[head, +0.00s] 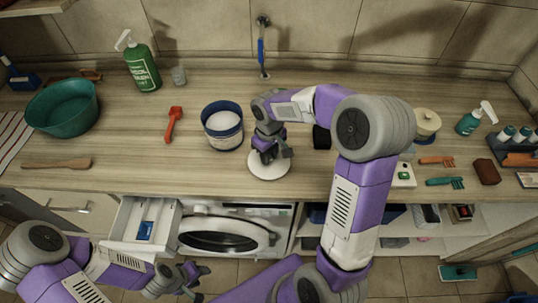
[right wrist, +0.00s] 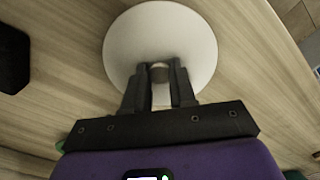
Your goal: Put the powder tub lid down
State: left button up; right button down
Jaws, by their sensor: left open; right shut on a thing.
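The powder tub lid (head: 269,167) is a white round disc near the front edge of the counter, right of and in front of the tub. My right gripper (head: 268,155) is over it, shut on its small knob. The lid also shows in the right wrist view (right wrist: 160,40), held between the fingers (right wrist: 160,75). It is at or just above the counter top; I cannot tell whether it touches. The powder tub (head: 222,143) is blue and white, upright and open, with white powder inside. My left gripper (head: 188,275) is open and empty, low in front of the washing machine.
A red scoop (head: 174,124) lies left of the tub. A black object (head: 321,138) is right of the lid. A green basin (head: 62,108) and green bottle (head: 139,65) are at the left. Bare counter lies around the lid.

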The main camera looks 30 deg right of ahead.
jog(key=shift+f, duration=0.15)
jog(key=c, duration=0.9)
grip_release()
jog(key=shift+r, duration=0.4)
notch_tip(320, 180, up, 12)
jog(key=p, duration=0.2)
jog(key=shift+f+p, duration=0.2)
jog(key=shift+p, duration=0.1)
